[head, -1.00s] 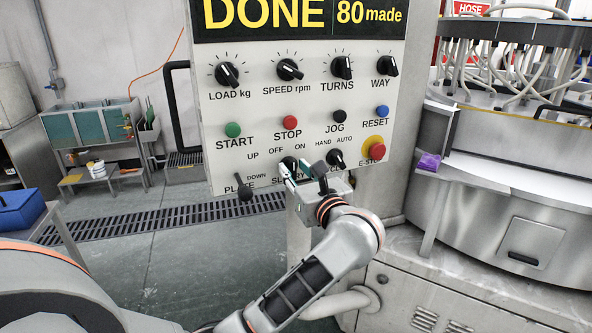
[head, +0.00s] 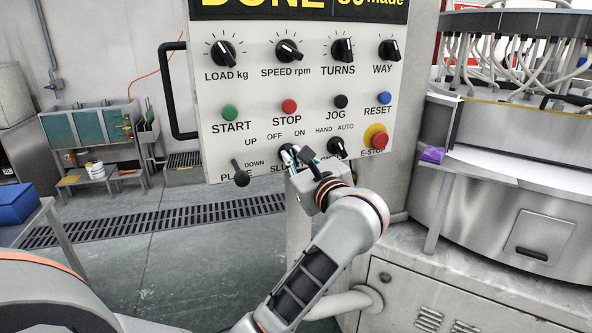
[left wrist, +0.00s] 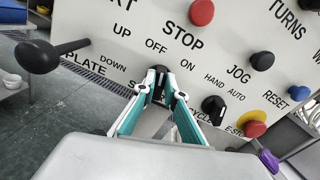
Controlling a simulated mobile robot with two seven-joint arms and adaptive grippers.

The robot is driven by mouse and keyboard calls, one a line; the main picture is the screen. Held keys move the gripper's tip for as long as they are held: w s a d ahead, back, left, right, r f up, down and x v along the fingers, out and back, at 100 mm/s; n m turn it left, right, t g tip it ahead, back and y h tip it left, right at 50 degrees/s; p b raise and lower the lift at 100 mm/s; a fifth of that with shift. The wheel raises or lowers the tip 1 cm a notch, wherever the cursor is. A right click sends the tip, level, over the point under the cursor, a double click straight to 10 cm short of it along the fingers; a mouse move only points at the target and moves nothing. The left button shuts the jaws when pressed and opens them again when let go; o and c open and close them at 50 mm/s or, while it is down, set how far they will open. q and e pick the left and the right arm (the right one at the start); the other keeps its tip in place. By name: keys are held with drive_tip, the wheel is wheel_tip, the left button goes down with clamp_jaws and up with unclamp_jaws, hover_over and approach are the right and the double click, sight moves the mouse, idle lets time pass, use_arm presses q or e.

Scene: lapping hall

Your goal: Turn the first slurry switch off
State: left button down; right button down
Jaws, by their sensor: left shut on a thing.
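The slurry switch (head: 286,152) is a black knob on the lower row of a light grey control panel (head: 217,140), under the words OFF and ON. My left gripper (head: 296,156) is at the knob and covers part of it and of the SLURRY label. In the left wrist view the fingertips of the gripper (left wrist: 161,78) are close together around the dark knob, just below OFF and ON. The fingers hide most of the knob, so I cannot tell its pointing direction. My right gripper is not in view.
A black plate lever (head: 240,174) sticks out left of the switch. The HAND/AUTO knob (head: 337,147) and red E-stop (head: 380,140) are close on the right. Stop (head: 289,106) and start (head: 229,112) buttons are above. The lapping machine (head: 500,200) stands at the right.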

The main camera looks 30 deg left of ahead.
use_arm(q)
drive_tip(key=n+b, duration=0.2)
drive_tip(key=b, duration=0.1)
drive_tip(key=shift+s+n, duration=0.1)
drive_tip(key=shift+n, duration=0.3)
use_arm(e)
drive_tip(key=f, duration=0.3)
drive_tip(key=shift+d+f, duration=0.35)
use_arm(q)
drive_tip(key=c, duration=2.2)
unclamp_jaws()
drive_tip(key=shift+o, duration=0.6)
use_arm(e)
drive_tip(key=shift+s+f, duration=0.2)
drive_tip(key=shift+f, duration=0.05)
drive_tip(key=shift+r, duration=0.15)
